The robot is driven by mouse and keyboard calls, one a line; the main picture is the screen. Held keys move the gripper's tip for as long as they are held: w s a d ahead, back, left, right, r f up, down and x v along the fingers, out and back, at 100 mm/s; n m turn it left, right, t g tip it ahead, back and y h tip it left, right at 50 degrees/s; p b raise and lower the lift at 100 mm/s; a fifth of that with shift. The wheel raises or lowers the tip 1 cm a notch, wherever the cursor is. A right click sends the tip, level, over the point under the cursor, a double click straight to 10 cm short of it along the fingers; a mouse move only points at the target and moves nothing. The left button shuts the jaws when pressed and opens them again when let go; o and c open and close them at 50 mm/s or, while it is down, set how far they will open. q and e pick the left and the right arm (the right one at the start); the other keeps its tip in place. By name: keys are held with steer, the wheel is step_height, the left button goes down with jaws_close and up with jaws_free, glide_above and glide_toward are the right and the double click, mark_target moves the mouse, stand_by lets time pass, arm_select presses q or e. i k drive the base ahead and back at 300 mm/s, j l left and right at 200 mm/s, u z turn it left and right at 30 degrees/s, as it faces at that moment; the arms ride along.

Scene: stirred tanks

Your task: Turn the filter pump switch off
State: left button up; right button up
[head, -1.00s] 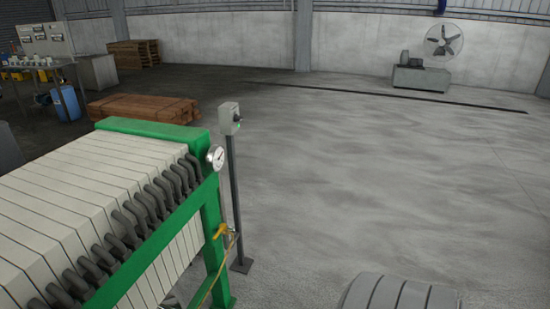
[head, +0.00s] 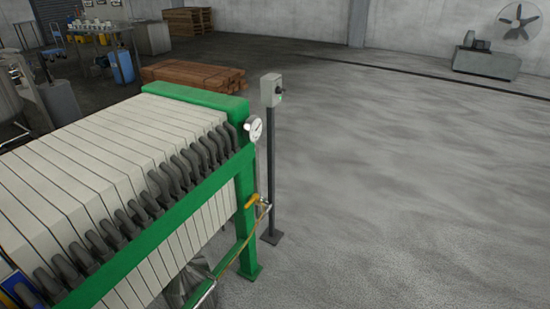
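A grey switch box (head: 271,90) stands on a thin dark post just beyond the far right corner of the filter press. The knob's exact position is too small to read. The filter press (head: 200,98) has a green frame, white plates and several dark hoses along its side. Neither of my grippers is in view.
Open concrete floor lies to the right. Timber (head: 194,77) is stacked behind the press. A fan (head: 519,20) stands far right.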

mark_target(277, 91)
steer(key=u, duration=0.2)
steer(key=i+l+u, duration=0.3)
steer(key=l+u, duration=0.35)
steer(key=i+l+u, duration=0.3)
steer(key=k+j, duration=0.05)
steer(key=k, duration=0.05)
